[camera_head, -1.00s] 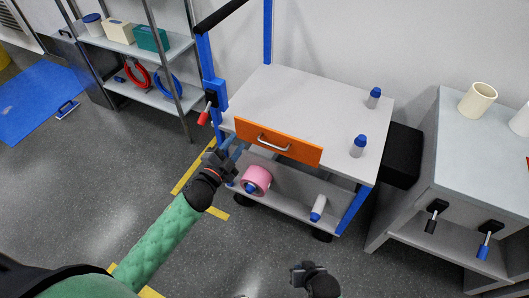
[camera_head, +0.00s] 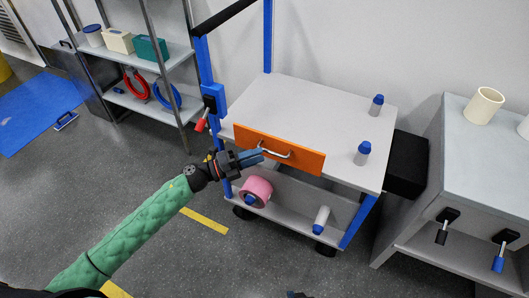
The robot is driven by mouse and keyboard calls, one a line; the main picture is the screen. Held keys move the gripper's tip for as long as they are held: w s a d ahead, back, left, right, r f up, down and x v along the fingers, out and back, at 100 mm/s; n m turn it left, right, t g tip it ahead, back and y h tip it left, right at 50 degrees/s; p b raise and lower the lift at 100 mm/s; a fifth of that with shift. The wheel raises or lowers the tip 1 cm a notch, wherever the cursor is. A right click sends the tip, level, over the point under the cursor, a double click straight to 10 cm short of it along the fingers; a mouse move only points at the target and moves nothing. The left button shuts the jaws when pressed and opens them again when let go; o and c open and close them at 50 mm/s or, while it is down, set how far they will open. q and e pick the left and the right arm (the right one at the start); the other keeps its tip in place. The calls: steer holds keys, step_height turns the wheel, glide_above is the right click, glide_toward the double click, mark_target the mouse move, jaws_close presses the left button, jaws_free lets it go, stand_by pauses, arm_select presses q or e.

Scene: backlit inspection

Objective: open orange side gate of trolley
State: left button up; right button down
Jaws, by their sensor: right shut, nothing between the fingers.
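The trolley (camera_head: 300,100) has a pale top deck, a lower shelf and blue posts. Its orange side gate (camera_head: 305,161) stands along the deck's near edge and looks closed, with a silver bar handle (camera_head: 283,155) on its face. My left gripper (camera_head: 260,156) is at the left end of this handle, its blue fingers pointing right and slightly apart. I cannot tell whether the fingers touch the handle; they partly hide the gate's lower left part. Only a sliver of my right gripper (camera_head: 296,294) shows at the bottom edge, away from the trolley; it is shut and empty.
A red-tipped lever (camera_head: 201,125) hangs on the trolley's left post. Two blue-capped bottles (camera_head: 376,105) stand on the deck. A pink roll (camera_head: 256,191) and a white bottle (camera_head: 321,219) are on the lower shelf. A grey cabinet (camera_head: 480,150) stands right. Floor in front is clear.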

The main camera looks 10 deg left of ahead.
mark_target(274, 153)
arm_select(q)
steer(key=shift+x, duration=1.65)
jaws_close()
